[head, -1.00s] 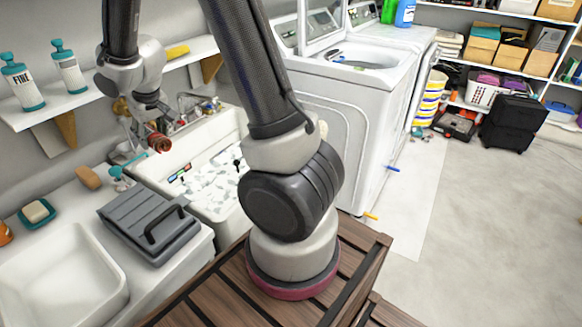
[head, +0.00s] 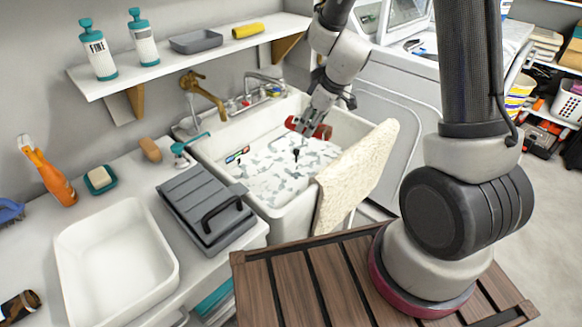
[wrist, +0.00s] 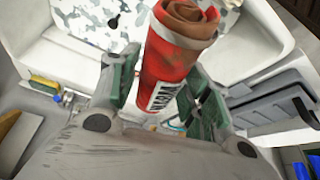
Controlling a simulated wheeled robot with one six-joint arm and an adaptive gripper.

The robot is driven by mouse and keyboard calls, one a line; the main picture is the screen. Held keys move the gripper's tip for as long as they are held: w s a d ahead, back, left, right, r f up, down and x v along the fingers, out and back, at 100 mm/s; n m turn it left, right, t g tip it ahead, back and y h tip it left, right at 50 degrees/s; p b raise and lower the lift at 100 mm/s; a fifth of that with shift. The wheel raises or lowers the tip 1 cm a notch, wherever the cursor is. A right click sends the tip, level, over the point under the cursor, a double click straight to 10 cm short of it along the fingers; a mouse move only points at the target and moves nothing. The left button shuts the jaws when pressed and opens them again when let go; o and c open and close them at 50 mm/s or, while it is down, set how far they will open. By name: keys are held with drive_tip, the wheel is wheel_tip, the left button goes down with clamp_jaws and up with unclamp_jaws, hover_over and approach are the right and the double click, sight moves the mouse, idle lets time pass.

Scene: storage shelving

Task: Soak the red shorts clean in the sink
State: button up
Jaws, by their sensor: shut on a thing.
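The red shorts (wrist: 168,70) are a rolled bundle with a white lettered label and a brownish, dirty-looking end. My gripper (wrist: 165,88) is shut on them, with green-padded fingers on both sides. In the head view the shorts (head: 322,131) hang from my gripper (head: 308,124) above the right rear part of the white sink (head: 285,217). They look clear of the sink's walls. Whether they touch the speckled grey-and-white surface inside the sink (head: 270,178) I cannot tell.
A cream towel (head: 358,165) hangs over the sink's right front edge. A brass faucet (head: 200,92) and a second tap stand behind the sink. A grey lidded box (head: 205,205) and a white basin (head: 130,300) lie left. A shelf (head: 180,58) with bottles runs above.

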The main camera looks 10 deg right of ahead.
drive_tip(key=shift+a+f+n, duration=0.1)
drive_tip(key=shift+a+n, duration=0.4)
drive_tip(key=shift+a, duration=0.15)
drive_tip(key=w+a+f, duration=0.3)
drive_tip(key=w+a, duration=0.2)
drive_tip(key=a, duration=0.3)
wheel_tip(320, 180, down, 30)
drive_tip(key=shift+d+f, duration=0.1)
idle(0.5)
drive_tip(key=o, duration=1.2)
